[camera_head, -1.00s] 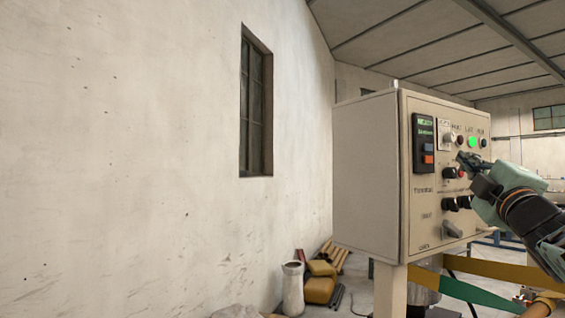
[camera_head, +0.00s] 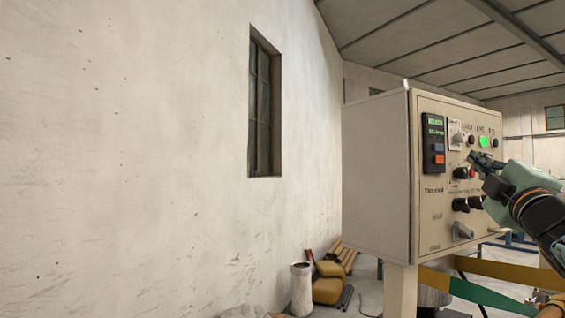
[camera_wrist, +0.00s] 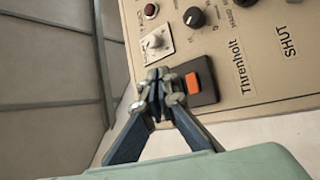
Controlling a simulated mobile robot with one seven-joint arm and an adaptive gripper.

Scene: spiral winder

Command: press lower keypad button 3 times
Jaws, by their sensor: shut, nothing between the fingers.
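The keypad is a black panel (camera_head: 433,130) on the front of a beige control box, with a green display at its top. Its lower button is orange (camera_head: 438,160), below a blue button (camera_head: 438,148). In the wrist view the orange button (camera_wrist: 192,83) shows just right of my fingertips, and the fingers hide the rest of the keypad beside it. My gripper (camera_head: 474,157) is shut and empty, in front of the box and to the right of the keypad in the head view. My gripper (camera_wrist: 158,88) appears over the keypad in the wrist view; contact cannot be told.
The control box (camera_head: 378,175) carries several knobs, a lit green lamp (camera_head: 484,141) and a grey lever (camera_head: 462,231). A wall (camera_head: 150,160) stands at left.

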